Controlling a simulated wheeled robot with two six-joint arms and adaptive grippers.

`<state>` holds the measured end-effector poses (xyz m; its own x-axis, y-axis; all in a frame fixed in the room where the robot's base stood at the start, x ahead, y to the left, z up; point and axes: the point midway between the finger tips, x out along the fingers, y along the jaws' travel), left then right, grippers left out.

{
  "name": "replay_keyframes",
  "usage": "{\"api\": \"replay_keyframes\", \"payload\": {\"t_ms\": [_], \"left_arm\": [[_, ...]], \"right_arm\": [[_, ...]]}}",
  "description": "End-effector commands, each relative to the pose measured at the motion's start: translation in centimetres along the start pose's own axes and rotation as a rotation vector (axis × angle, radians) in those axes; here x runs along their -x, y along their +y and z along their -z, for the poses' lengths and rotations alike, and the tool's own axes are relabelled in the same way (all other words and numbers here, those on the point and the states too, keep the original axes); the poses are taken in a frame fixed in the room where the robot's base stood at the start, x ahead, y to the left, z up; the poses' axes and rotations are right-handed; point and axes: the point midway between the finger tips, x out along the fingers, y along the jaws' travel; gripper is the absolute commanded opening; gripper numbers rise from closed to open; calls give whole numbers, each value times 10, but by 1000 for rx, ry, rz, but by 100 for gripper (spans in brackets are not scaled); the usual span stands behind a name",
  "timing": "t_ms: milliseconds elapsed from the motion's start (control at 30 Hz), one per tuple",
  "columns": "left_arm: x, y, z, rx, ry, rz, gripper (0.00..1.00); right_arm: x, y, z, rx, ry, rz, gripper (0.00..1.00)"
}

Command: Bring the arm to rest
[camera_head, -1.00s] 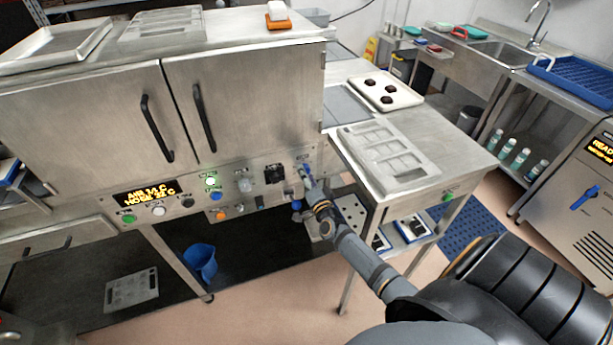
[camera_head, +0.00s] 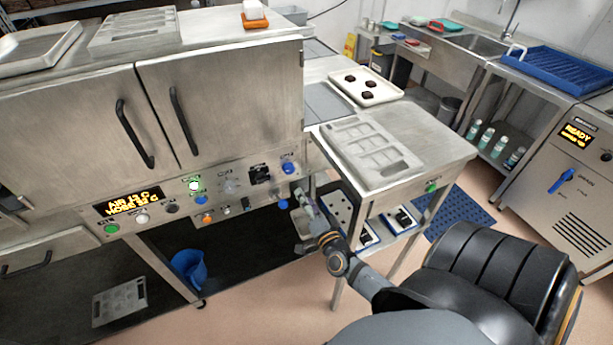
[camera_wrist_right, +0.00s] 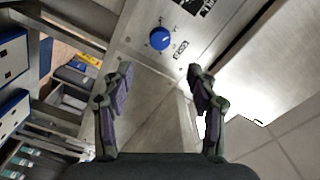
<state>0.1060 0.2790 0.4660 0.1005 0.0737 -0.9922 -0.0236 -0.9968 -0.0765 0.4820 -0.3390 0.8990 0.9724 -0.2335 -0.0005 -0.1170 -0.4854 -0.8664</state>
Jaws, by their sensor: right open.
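My right arm comes in from the lower right of the head view, and its gripper (camera_head: 302,202) is just below and right of the cabinet's control panel (camera_head: 218,196). In the right wrist view the right gripper (camera_wrist_right: 160,88) is open, with its two fingers apart and nothing between them. Beyond the fingertips is a blue knob (camera_wrist_right: 160,38) on the panel, apart from the fingers. The same blue knob shows in the head view (camera_head: 289,168). My left gripper is not in view.
A steel side table (camera_head: 440,150) holds a grey mould (camera_head: 372,152) and a white tray (camera_head: 385,97) of dark pieces. A blue bucket (camera_head: 189,268) stands under the cabinet. A machine with an amber display (camera_head: 577,135) stands at right. Floor (camera_head: 270,310) is free in front.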

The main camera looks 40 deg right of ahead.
Motion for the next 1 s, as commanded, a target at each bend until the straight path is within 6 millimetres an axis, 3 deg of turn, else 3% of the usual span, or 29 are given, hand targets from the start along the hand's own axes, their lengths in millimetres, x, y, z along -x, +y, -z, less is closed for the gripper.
{"api": "replay_keyframes", "payload": {"t_ms": [367,467,567,667,733,867,1000], "left_arm": [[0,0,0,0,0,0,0],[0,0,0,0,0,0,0],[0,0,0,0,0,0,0],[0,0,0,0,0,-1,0],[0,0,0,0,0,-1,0],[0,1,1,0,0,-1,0],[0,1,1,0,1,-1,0]], "right_arm": [[0,1,0,2,-1,-1,59],[2,17,-10,46,-28,-28,59],[13,65,-38,180,-123,-106,59],[42,136,-79,369,-285,-219,59],[71,184,-106,494,-415,-297,59],[144,267,-148,702,-679,-429,59],[239,335,-178,891,-986,-540,59]]}}
